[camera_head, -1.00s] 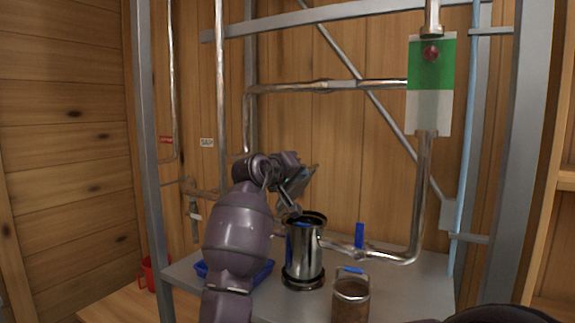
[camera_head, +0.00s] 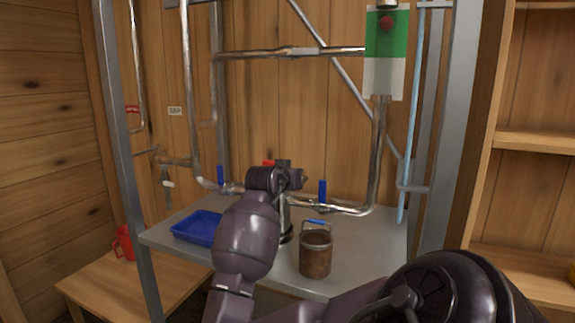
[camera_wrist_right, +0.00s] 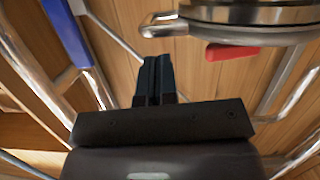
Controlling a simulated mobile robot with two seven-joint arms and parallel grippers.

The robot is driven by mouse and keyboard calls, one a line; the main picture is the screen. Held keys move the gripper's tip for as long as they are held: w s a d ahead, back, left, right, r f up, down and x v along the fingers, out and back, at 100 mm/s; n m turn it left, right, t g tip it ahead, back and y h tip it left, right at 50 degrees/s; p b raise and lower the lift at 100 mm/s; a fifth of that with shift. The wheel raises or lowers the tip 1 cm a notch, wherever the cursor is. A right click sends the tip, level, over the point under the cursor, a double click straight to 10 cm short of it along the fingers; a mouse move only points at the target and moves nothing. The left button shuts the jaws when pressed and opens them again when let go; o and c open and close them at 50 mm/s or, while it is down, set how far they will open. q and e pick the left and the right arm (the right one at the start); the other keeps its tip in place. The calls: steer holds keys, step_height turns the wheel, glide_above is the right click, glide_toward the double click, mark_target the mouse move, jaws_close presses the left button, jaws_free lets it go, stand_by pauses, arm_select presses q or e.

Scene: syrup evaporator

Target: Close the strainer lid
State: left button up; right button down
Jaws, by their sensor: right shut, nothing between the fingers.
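The steel strainer (camera_head: 284,216) stands on the grey table, mostly hidden behind my right arm in the head view. In the right wrist view, a round steel rim (camera_wrist_right: 255,14) with a silver tab, probably the strainer top or its lid, is at the upper right. A red lever (camera_wrist_right: 232,52) sits beside it, and a red piece (camera_head: 268,162) shows above my wrist in the head view. I cannot tell the lid's angle. My right gripper (camera_wrist_right: 153,62) is shut and empty, apart from the rim in the picture. My left gripper is not in view.
A rusty pail (camera_head: 315,255) stands close to the strainer on the grey table (camera_head: 370,245). A blue tray (camera_head: 198,228) lies to the left. Pipes with blue valve handles (camera_head: 322,190) run behind. A red mug (camera_head: 124,243) stands on a wooden bench (camera_head: 100,285).

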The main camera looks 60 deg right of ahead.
step_height(320, 180, down, 2)
steer(key=shift+s+f+m+t, duration=0.15)
steer(key=shift+m+t, duration=0.15)
steer(key=shift+m, duration=0.3)
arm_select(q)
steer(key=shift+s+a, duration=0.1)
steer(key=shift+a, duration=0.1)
